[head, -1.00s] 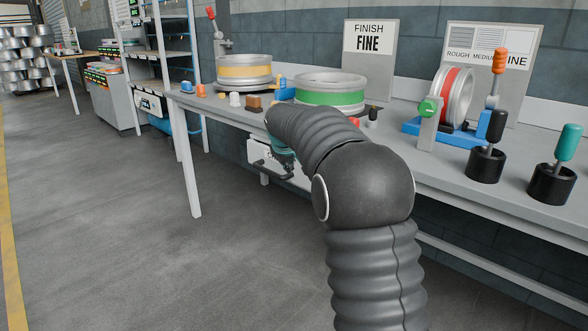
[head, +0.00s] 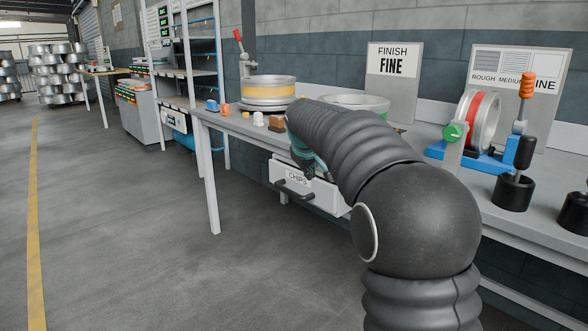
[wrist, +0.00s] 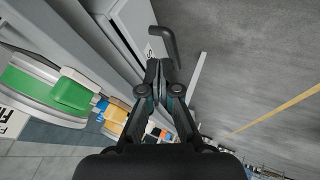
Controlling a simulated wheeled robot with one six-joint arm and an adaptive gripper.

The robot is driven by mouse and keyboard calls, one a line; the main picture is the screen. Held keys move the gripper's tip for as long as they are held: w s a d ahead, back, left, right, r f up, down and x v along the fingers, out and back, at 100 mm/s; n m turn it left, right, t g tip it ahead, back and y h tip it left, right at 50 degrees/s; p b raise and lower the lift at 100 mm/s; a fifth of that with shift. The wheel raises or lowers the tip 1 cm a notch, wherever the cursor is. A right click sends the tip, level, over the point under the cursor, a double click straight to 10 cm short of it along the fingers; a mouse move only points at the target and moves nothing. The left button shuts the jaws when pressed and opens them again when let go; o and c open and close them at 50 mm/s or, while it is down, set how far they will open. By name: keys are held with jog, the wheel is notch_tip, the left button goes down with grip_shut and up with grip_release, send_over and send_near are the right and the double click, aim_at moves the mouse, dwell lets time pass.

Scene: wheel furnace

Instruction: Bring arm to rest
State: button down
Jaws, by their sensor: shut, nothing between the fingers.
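My arm, in ribbed dark grey sleeves, reaches from the bottom right of the head view towards the workbench (head: 232,124). My gripper (head: 309,172) is at its far end, partly hidden by the arm, close in front of the drawer marked CHIPS (head: 327,195). In the wrist view my gripper (wrist: 158,70) has its two fingers together, with nothing held between them. The dark drawer handle (wrist: 167,45) shows just beyond the fingertips there; I cannot tell if they touch.
A yellow-banded wheel (head: 268,92) and a green-banded wheel (head: 372,102) are on the bench. A red-banded wheel (head: 480,120) stands on a blue stand, with tool holders (head: 513,193) to its right. The floor (head: 120,240) at left is clear.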

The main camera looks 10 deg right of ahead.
jog(key=s+f+m+g, duration=0.2)
jog(key=s+f, duration=0.6)
jog(key=s+f+m+y, duration=0.2)
jog(key=s+f+m, duration=0.1)
jog(key=s, duration=3.2)
jog(key=shift+s+a+t, duration=0.25)
jog(key=shift+s+t, duration=0.05)
jog(key=shift+s, duration=0.1)
